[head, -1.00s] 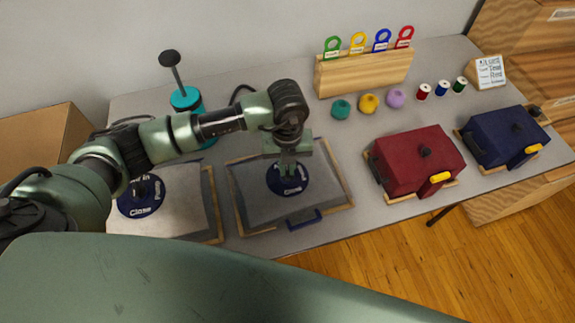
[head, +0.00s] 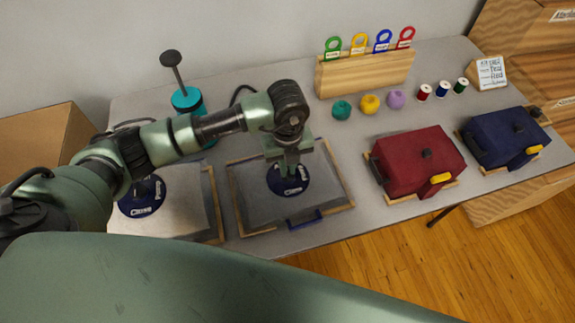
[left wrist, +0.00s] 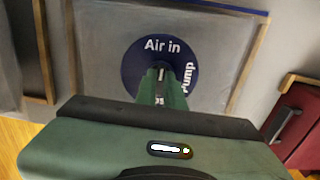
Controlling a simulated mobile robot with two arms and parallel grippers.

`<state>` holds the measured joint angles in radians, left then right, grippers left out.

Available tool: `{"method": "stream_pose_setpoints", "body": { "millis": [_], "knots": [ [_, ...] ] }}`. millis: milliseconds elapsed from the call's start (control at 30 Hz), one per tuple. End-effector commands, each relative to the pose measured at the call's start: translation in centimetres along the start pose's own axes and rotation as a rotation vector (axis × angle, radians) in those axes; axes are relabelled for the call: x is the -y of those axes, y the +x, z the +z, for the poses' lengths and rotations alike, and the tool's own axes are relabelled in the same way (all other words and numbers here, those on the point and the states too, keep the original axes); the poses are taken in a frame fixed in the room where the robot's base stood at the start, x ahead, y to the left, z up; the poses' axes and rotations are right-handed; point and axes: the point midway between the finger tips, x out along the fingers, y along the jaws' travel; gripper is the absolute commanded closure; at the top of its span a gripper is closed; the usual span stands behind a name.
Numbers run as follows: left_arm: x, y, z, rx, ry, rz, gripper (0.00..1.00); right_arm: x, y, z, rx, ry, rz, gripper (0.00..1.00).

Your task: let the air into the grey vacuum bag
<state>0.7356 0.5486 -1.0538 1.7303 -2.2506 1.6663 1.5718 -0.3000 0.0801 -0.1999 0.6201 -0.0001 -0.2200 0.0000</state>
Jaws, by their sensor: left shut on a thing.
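The grey vacuum bag (head: 325,195) lies flat in a wooden frame at the middle front of the table. Its round dark blue dial (head: 274,182) also shows in the left wrist view (left wrist: 133,62). There, "Air in" is at the dial's top and "Pump" at its right. A word at the bottom is mostly hidden by my fingers. My left gripper (head: 289,172) points down over the dial. Its fingers (left wrist: 162,82) are shut on the dial's raised knob, which they largely hide. My right gripper is not in view.
A paler bag (head: 175,215) with a similar dial lies to the left. A teal pump (head: 188,101) stands behind. Red (head: 415,160) and dark blue (head: 505,137) cases are on the right. A blue bar (head: 304,220) lies along the grey bag's front edge.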

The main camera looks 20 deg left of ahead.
Motion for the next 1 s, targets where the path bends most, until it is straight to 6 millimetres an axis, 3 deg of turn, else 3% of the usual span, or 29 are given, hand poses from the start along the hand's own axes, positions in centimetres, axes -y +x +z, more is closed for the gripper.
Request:
{"method": "stream_pose_setpoints", "body": {
  "millis": [300, 333, 400, 767, 1000],
  "knots": [
    [-0.1, 0.1, -0.1, -0.001, 0.001, 0.002, 1.0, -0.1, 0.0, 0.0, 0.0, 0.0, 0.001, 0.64],
    [-0.1, 0.1, -0.1, -0.001, 0.001, 0.002, 0.85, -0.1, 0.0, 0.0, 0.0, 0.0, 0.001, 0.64],
    [-0.1, 0.1, -0.1, -0.002, 0.001, 0.002, 0.68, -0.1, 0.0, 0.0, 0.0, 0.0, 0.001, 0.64],
    [-0.1, -0.3, 0.0, -0.002, 0.0, 0.002, 0.68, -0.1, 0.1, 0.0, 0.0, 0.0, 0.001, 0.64],
    [0.0, -4.1, 0.0, 0.002, 0.001, -0.001, 0.68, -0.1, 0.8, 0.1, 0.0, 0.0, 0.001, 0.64]
  ]
}}
